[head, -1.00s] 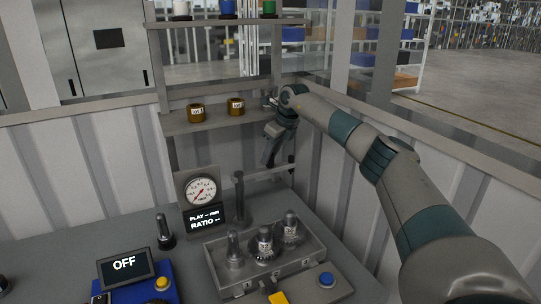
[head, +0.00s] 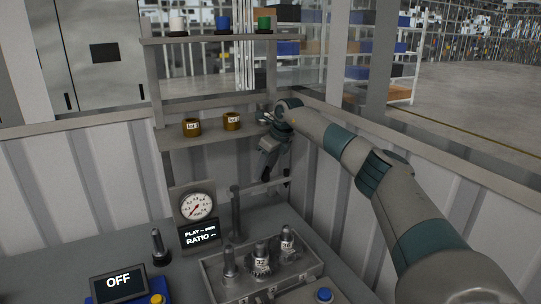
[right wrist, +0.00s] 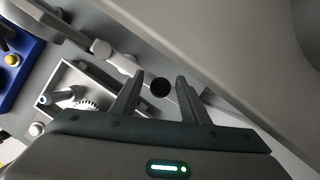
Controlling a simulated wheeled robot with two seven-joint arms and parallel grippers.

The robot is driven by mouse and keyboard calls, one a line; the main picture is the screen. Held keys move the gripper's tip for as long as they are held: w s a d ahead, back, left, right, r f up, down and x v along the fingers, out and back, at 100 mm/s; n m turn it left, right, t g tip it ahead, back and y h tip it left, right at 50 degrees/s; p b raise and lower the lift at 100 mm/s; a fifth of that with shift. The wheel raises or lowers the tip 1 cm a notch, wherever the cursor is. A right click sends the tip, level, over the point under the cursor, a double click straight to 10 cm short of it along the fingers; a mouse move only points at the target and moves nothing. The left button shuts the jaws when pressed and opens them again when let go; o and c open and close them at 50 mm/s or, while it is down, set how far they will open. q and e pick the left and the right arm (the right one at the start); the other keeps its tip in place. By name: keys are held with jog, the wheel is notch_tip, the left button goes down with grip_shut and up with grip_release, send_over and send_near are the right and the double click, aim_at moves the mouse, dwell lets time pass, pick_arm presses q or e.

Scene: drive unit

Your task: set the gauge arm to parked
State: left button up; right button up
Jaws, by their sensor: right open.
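The dial gauge (head: 197,206) with a white face and red needle stands at the back of the bench, above a small display (head: 199,235) reading "PLAY" and "RATIO". A dark upright post (head: 235,212) stands just right of it. I cannot tell which part is the gauge arm or its setting. My right gripper (head: 266,176) points down to the right of the post, near the back panel. In the right wrist view the right gripper (right wrist: 159,78) is open, with a dark round spot (right wrist: 160,89) between its fingers; contact cannot be told. My left gripper is out of view.
A metal tray (head: 213,272) holding several upright grey parts is in front of the post. A display reading "OFF" (head: 118,283) is at lower left, a blue button (head: 324,295) at lower right.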

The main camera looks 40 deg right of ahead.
jog(key=shift+s+d+r, duration=0.1)
jog(key=shift+s+r, duration=0.1)
jog(key=shift+r, duration=0.3)
jog(key=b+v, duration=0.4)
jog(key=v, duration=1.2)
jog(key=shift+w, duration=0.1)
jog(key=shift+c, duration=0.2)
